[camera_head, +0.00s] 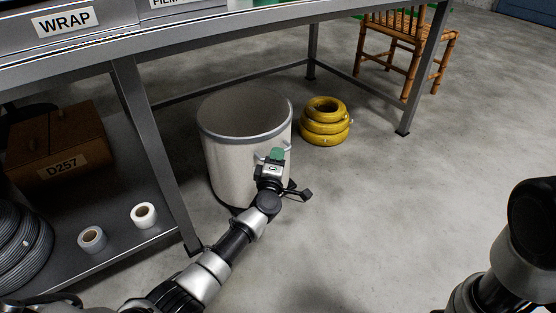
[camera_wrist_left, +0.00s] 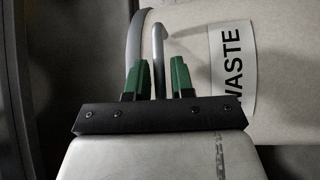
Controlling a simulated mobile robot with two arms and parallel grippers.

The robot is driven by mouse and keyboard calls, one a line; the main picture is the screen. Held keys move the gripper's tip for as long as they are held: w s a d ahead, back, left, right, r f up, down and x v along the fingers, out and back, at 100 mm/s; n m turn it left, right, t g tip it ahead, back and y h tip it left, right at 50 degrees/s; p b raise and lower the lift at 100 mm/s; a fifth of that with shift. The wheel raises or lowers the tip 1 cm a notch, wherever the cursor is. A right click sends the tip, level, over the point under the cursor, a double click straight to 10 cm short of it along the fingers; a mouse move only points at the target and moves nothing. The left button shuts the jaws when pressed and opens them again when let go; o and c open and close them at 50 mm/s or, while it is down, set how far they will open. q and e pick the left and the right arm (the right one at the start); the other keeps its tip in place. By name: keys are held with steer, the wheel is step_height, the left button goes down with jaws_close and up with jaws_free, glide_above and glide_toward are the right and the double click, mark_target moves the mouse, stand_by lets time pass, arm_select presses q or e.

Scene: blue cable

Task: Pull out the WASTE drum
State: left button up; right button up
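The WASTE drum (camera_head: 230,160) is a pale grey open-topped cylinder with a grey rim, standing on the floor under the workbench. My left gripper (camera_head: 276,156) is at the drum's front right side, near its upper part. In the left wrist view the WASTE label (camera_wrist_left: 232,70) shows sideways on the drum wall. A thin metal handle (camera_wrist_left: 158,40) on the drum runs between the two green fingers of my left gripper (camera_wrist_left: 160,70). The fingers stand apart, with a gap visible beside the handle. My right arm shows at the lower right, but its gripper is out of view.
A workbench leg (camera_head: 155,150) stands left of the drum. Yellow coiled hose (camera_head: 324,128) lies right of it. A lower shelf (camera_head: 120,205) holds tape rolls and a D257 box (camera_head: 58,150). A wooden chair (camera_head: 405,45) stands behind. The floor in front is clear.

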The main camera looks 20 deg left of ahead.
arm_select(q)
steer(key=shift+w+a+r, duration=0.1)
steer(key=shift+w, duration=0.7)
jaws_close()
